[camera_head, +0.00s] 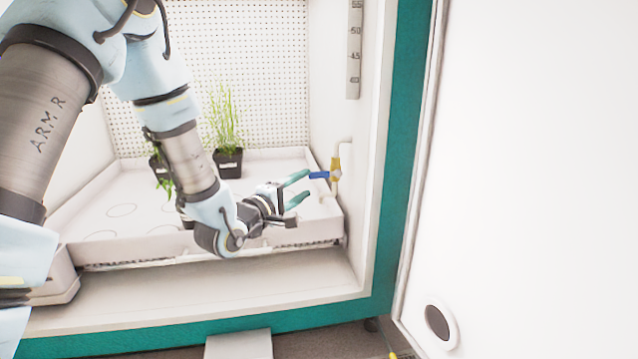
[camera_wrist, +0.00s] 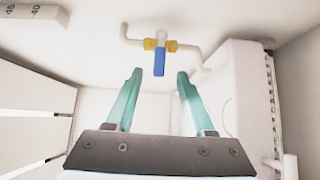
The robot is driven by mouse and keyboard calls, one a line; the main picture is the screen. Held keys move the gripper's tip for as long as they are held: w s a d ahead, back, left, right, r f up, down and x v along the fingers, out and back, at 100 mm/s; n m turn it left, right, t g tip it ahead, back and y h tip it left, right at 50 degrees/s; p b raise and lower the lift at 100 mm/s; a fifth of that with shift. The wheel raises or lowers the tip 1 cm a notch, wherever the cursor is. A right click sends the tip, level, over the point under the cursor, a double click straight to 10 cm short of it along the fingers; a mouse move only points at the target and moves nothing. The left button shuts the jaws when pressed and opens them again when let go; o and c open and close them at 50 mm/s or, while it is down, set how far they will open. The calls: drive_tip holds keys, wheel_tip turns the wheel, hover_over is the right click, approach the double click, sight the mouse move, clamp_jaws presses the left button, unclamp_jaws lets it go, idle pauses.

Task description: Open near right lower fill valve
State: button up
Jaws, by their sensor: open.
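The fill valve (camera_head: 336,170) has a yellow brass body on a white pipe at the chamber's right wall. Its blue lever handle (camera_head: 319,175) points left, toward my gripper, in the head view. In the wrist view the yellow valve body (camera_wrist: 150,45) is near the top centre, with the blue handle (camera_wrist: 160,62) hanging from it. My gripper (camera_head: 298,188) has teal fingers, spread open and empty. In the wrist view the fingers (camera_wrist: 160,75) stand to either side of the blue handle's line. A gap shows between each fingertip and the handle; the exact depth is hard to tell.
A white tray (camera_head: 110,238) with potted plants (camera_head: 228,160) lies below and behind my arm. A graduated scale strip (camera_head: 354,50) is on the right wall. The teal door frame (camera_head: 388,200) and the white open door (camera_head: 530,170) bound the right side.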

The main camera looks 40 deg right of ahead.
sight(317, 178)
drive_tip(key=b+x, duration=0.2)
drive_tip(key=x, duration=0.5)
drive_tip(key=shift+w+d+f, duration=0.1)
drive_tip(key=shift+d, duration=0.1)
clamp_jaws()
drive_tip(key=shift+f, duration=0.15)
idle(1.1)
